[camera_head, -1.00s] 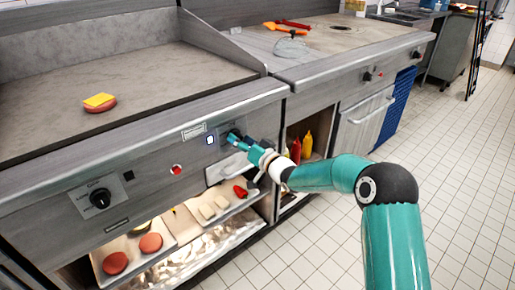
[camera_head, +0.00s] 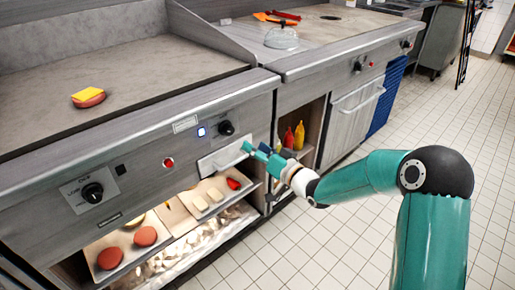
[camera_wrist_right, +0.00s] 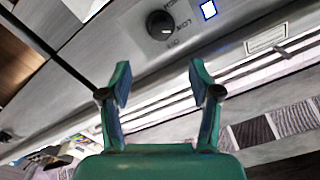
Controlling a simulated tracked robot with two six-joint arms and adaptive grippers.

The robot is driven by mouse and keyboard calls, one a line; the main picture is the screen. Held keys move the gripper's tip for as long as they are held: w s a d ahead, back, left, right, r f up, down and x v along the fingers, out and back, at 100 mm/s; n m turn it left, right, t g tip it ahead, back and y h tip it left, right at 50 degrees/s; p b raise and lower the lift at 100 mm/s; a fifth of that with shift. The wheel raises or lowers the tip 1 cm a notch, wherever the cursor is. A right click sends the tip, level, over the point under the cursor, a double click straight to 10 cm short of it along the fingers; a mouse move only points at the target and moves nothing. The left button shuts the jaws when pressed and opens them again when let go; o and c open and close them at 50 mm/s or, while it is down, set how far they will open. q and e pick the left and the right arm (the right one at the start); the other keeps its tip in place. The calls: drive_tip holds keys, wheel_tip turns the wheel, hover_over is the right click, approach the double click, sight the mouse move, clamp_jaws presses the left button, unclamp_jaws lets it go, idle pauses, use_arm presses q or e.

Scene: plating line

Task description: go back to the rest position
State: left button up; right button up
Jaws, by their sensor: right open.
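My right gripper (camera_head: 250,150) is in front of the griddle's front panel, a little below and right of a black knob (camera_head: 226,128). In the right wrist view its two fingers (camera_wrist_right: 160,85) stand apart with nothing between them. That view also shows the knob (camera_wrist_right: 160,25) beyond the fingertips, with a lit blue square (camera_wrist_right: 208,9) to its right. My left gripper is not in view.
A patty with a yellow slice (camera_head: 88,97) lies on the griddle (camera_head: 150,75). Below, a shelf holds trays with patties (camera_head: 110,258) and buns. Red and yellow bottles (camera_head: 299,135) stand in a cubby. A glass dome (camera_head: 281,37) sits on the right counter. Tiled floor at right is clear.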

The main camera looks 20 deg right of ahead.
drive_tip(key=s+a+f+m+g, duration=0.1)
drive_tip(key=s+a+f+g, duration=0.15)
drive_tip(key=f, duration=0.55)
drive_tip(key=s+a+f+g+h, duration=0.1)
drive_tip(key=s+a+f+g, duration=0.1)
drive_tip(key=s+a+f, duration=0.35)
drive_tip(key=s+a+f+m+g, duration=0.1)
drive_tip(key=s+a+f+g, duration=0.1)
drive_tip(key=f, duration=0.8)
drive_tip(key=s+a+f+g, duration=0.1)
drive_tip(key=s+f+g, duration=0.25)
drive_tip(key=s, duration=0.35)
drive_tip(key=s+a+f+g, duration=0.1)
drive_tip(key=s+f+g, duration=0.1)
drive_tip(key=s+f, duration=0.35)
drive_tip(key=s+f+n+g+h, duration=0.15)
drive_tip(key=s+g, duration=0.25)
drive_tip(key=s, duration=0.7)
wheel_tip(320, 180, up, 21)
drive_tip(key=s+p, duration=0.1)
drive_tip(key=p, duration=2)
drive_tip(key=shift+f, duration=0.15)
